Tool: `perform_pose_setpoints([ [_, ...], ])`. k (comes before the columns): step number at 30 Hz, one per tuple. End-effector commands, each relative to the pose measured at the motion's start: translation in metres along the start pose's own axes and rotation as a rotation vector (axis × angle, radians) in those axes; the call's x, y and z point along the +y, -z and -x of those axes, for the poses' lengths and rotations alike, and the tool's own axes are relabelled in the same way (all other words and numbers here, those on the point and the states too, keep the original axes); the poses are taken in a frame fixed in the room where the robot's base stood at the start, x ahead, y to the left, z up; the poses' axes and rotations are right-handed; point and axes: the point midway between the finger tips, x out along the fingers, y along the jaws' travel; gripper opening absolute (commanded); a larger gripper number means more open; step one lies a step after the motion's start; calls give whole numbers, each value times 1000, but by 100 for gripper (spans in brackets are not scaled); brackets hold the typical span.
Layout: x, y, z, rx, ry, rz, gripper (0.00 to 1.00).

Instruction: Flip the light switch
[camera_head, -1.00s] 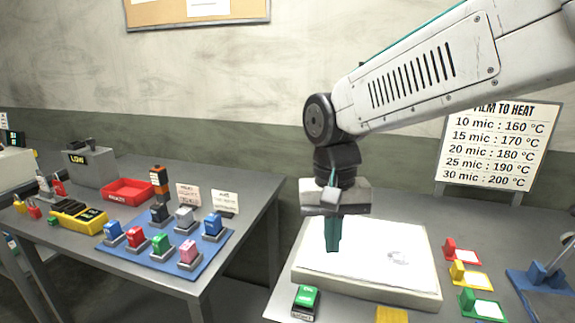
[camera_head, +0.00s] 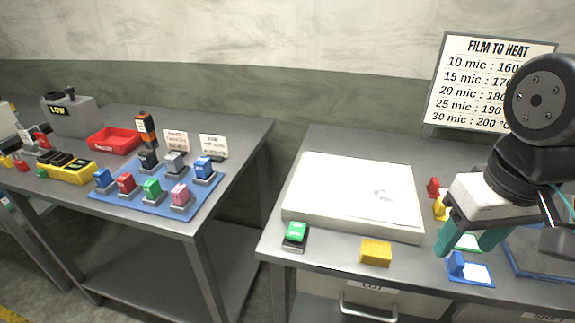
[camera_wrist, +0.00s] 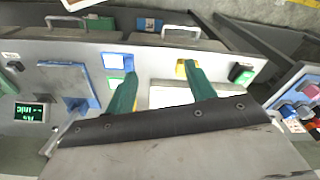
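A green switch on a dark base (camera_head: 296,234) sits at the front left corner of the right table, in front of a white light box (camera_head: 350,194). It is probably the light switch; its label is too small to read. The switch also shows in the wrist view (camera_wrist: 242,73), to the right of my fingers. My gripper (camera_head: 467,237) is over the right part of the table, well to the right of the switch. Its two green fingers are apart with nothing between them; they also show spread in the wrist view (camera_wrist: 160,86).
A yellow block (camera_head: 376,252) lies between the switch and my gripper. Coloured card holders, including a blue one (camera_head: 468,270), stand below and behind my fingers. A blue stand (camera_head: 535,255) is at the right. The left table holds a blue mat (camera_head: 135,202) with several coloured blocks.

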Motion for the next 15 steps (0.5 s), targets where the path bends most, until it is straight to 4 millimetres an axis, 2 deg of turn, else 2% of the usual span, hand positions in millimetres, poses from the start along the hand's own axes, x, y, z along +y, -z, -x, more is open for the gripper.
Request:
perform_pose_setpoints([
  [5, -12, 12, -14, -93, 6, 55, 55],
  [11, -44, 58, -27, -226, 31, 103, 55],
  [15, -75, 93, -40, -311, 44, 84, 55],
])
